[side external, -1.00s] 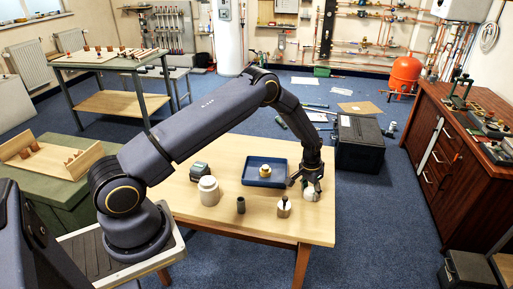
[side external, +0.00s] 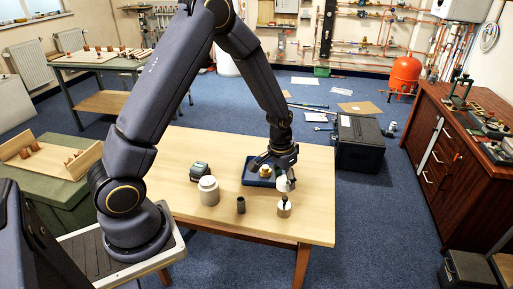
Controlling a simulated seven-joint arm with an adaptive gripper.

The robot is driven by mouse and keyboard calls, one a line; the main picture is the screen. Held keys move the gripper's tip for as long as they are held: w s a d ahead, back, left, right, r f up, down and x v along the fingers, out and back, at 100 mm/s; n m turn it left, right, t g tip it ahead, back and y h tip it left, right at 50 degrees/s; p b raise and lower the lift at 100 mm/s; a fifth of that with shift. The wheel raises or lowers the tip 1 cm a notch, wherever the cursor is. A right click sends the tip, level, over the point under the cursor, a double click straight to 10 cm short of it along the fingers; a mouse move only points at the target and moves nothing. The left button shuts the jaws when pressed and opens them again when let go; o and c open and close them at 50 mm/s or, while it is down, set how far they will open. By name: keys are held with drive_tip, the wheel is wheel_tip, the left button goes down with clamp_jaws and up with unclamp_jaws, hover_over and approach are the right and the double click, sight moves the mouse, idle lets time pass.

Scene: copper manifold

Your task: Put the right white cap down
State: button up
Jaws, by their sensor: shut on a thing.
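The white cap (side external: 282,185) is small and round, and it is between the fingers of my gripper (side external: 284,176). My gripper is shut on it and holds it at the right front corner of the blue tray (side external: 251,181). In the picture the cap is just above a metal fitting with a dark tip (side external: 283,208). I cannot tell whether the cap touches that fitting or is behind it. My gripper hides part of the tray and part of the cap.
A white jar (side external: 208,191), a dark cylinder (side external: 241,205) and a dark green device (side external: 200,172) stand on the wooden table (side external: 318,215). The table's right side is clear.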

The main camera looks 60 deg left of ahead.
drive_tip(key=shift+s+a+r, duration=0.1)
drive_tip(key=shift+a+r, duration=0.05)
drive_tip(key=s+a+n+y, duration=0.1)
drive_tip(key=s+a+n, duration=0.45)
drive_tip(key=a, duration=0.95)
drive_tip(key=s+a+n, duration=0.3)
drive_tip(key=s+a, duration=0.6)
drive_tip(key=a, duration=0.6)
hover_over(218, 157)
drive_tip(key=shift+g, duration=0.3)
drive_tip(key=f, duration=0.6)
drive_tip(key=s+d+f, duration=0.1)
drive_tip(key=f, duration=0.1)
drive_tip(key=shift+f, duration=0.4)
drive_tip(key=shift+w+a+f, duration=0.3)
drive_tip(key=shift+f, duration=0.85)
drive_tip(key=shift+w+a+f, duration=0.1)
drive_tip(key=shift+f, duration=0.8)
drive_tip(key=shift+f, duration=0.1)
